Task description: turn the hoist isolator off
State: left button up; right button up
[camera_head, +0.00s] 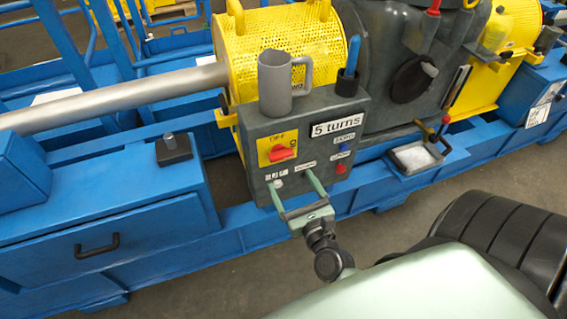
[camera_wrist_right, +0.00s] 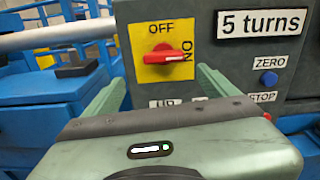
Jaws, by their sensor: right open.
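The hoist isolator is a red knob (camera_head: 281,153) on a yellow plate (camera_head: 263,158) on the front of a dark grey control box (camera_head: 247,125). In the right wrist view the knob (camera_wrist_right: 168,57) lies horizontal, its white mark pointing right at ON. OFF is printed above it. My right gripper (camera_head: 292,181) is open and empty in front of the box, its fingertips just below the plate. In the right wrist view its green fingers (camera_wrist_right: 162,80) stand wide apart, either side of and below the knob, not visibly touching it. My left gripper is out of view.
A grey mug (camera_head: 274,85) and a holder with a blue-handled tool (camera_head: 352,58) stand on the box. A "5 turns" sign (camera_head: 337,125), a blue button (camera_head: 344,146) and a red button (camera_head: 341,169) are right of the isolator. Blue machine frame (camera_head: 110,230) surrounds the box.

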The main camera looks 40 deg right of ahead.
aim_at(283, 158)
jog(key=shift+m, duration=0.5)
jog(key=x, duration=0.4)
jog(key=r+x, duration=0.1)
jog(key=x, duration=0.1)
jog(key=shift+w+d+r+p, duration=0.1)
jog(key=shift+w+d+p, duration=0.2)
jog(key=shift+d+p, duration=0.1)
jog(key=shift+w+d, duration=0.2)
jog(key=shift+w, duration=0.4)
jog(key=c, duration=1.4)
